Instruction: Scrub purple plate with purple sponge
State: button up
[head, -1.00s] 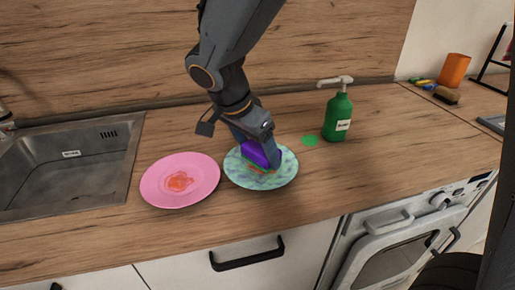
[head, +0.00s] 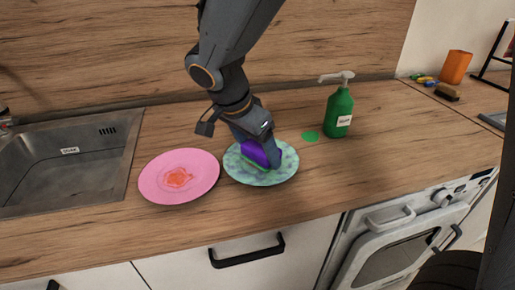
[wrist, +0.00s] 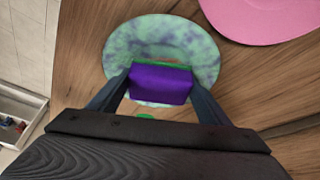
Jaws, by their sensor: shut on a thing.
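My gripper (head: 262,152) is shut on a purple sponge (wrist: 160,84) with a green underside. It holds the sponge low over the middle of a mottled teal plate with purplish marbling (head: 284,174), apparently against its surface. A thin reddish trace shows at the sponge's far edge in the wrist view; the plate's middle is partly hidden by sponge and fingers. A pink plate (head: 152,180) with an orange-red stain (head: 177,178) lies to the left. No plainly purple plate is in view.
A green pump bottle (head: 338,110) stands right of the mottled plate, with a green spot (head: 310,135) on the counter beside it. A sink (head: 70,165) is at left. An orange cup (head: 456,67) and small items are at far right.

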jog(key=shift+f, duration=0.25)
jog(key=shift+a, duration=0.1)
jog(key=shift+s+a, duration=0.3)
jog(key=shift+s, duration=0.1)
jog(key=shift+w+d, duration=0.1)
jog(key=shift+d, duration=0.05)
jog(key=shift+w+d+r, duration=0.15)
jog(key=shift+w+d, duration=0.5)
jog(key=shift+s+a, duration=0.75)
jog(key=shift+a, duration=0.1)
jog(key=shift+w+d+b, duration=0.45)
jog(key=shift+w+d, duration=0.25)
jog(key=shift+d, duration=0.15)
jog(key=shift+s+a, duration=0.1)
